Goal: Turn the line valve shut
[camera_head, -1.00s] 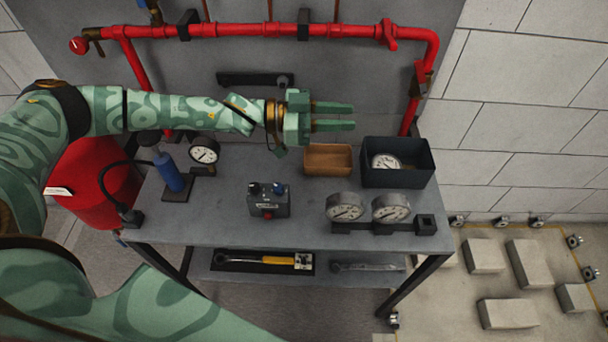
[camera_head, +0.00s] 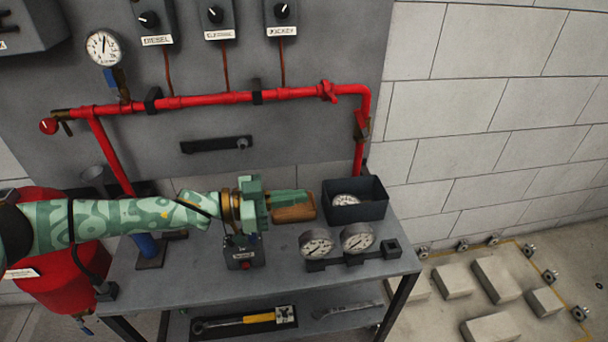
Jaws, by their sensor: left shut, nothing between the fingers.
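The red pipe line (camera_head: 205,99) runs along the grey back panel and turns down at its right end. A red valve handle (camera_head: 327,91) sits on it near that right bend; I take it for the line valve. A second fitting with a brass body and red part (camera_head: 362,126) is on the downward pipe. My left gripper (camera_head: 303,193) is well below the pipe and left of the bend, pointing right. Its fingers are together and empty, and overlap the wooden tray (camera_head: 294,213) in the picture; contact cannot be told. My right gripper is out of view.
The workbench (camera_head: 200,284) carries a dark bin (camera_head: 358,211) with a gauge, two gauges on a stand (camera_head: 338,245) and a switch box (camera_head: 243,257). A red tank (camera_head: 50,240) stands left. The panel around the valve handle is clear.

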